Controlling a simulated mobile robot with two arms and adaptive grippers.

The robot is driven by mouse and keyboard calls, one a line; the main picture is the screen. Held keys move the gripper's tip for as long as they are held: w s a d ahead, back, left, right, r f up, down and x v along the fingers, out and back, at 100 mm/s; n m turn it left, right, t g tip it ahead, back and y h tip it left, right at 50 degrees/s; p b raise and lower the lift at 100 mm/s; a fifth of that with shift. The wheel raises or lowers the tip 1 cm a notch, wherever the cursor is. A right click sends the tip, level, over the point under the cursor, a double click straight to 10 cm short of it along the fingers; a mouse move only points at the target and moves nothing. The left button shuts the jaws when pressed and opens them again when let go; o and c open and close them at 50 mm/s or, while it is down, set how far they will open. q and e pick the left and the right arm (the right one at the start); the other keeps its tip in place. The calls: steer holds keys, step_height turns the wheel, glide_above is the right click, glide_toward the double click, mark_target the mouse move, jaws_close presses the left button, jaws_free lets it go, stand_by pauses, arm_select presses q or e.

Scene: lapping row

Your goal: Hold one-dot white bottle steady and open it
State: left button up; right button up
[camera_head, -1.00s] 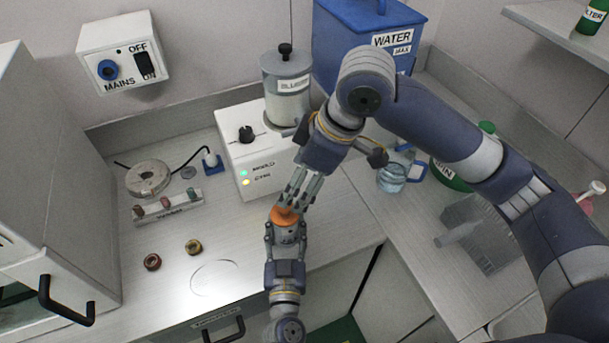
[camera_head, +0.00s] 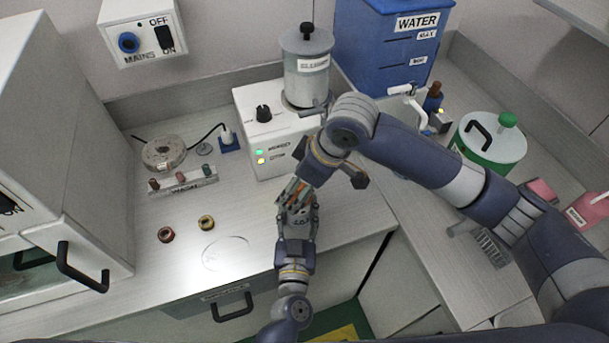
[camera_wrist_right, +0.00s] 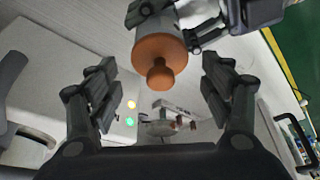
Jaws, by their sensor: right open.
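The white bottle (camera_wrist_right: 159,22) with an orange knobbed cap (camera_wrist_right: 160,52) is seen cap-first in the right wrist view. My left gripper (camera_head: 297,222) comes up from the bottom of the head view, its fingers closed around the bottle's body; these fingers also show at the top of the right wrist view. My right gripper (camera_wrist_right: 160,85) is open, its fingers on either side of the cap with gaps visible. In the head view my right gripper (camera_head: 296,192) covers most of the cap. Dot marks on the bottle cannot be seen.
A white control box (camera_head: 275,135) carrying a grey cylinder (camera_head: 306,75) stands behind my grippers. A green-banded container (camera_head: 490,145) is at right. The counter's front left is mostly clear.

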steer(key=shift+f, duration=0.2)
steer(key=c, duration=1.3)
steer(key=shift+o, duration=0.2)
steer(key=shift+r, duration=0.25)
steer(key=shift+r, duration=0.9)
steer(key=shift+r, duration=0.15)
